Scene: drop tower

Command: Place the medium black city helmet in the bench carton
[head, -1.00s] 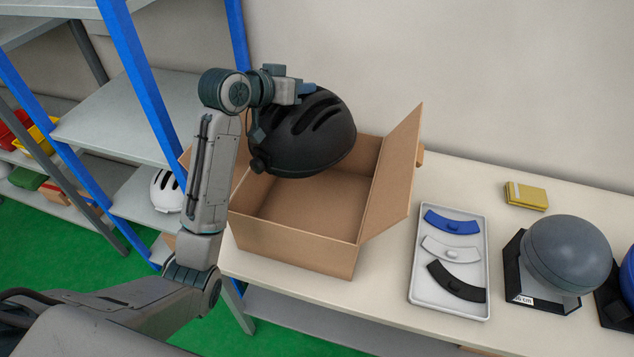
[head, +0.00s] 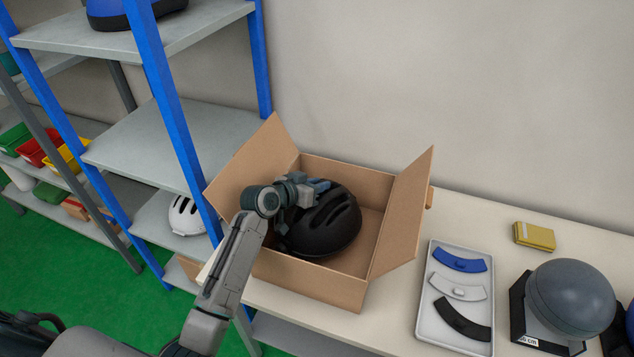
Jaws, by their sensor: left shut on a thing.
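The black helmet (head: 330,228) is inside the open bench carton (head: 310,283), toward its left and middle. Whether it touches the carton floor I cannot tell. My left gripper (head: 312,192) is shut on the helmet at its upper left side; the fingertips are partly hidden by the wrist and the helmet. The brown carton stands on the bench with its left and right flaps up and open. My right gripper is not in view.
A white tray (head: 428,325) with blue, white and black curved pads lies right of the carton. Beyond it are a grey head form (head: 570,298) and a yellow box (head: 534,236). A blue-post shelf (head: 170,135) with a white helmet (head: 186,215) stands left.

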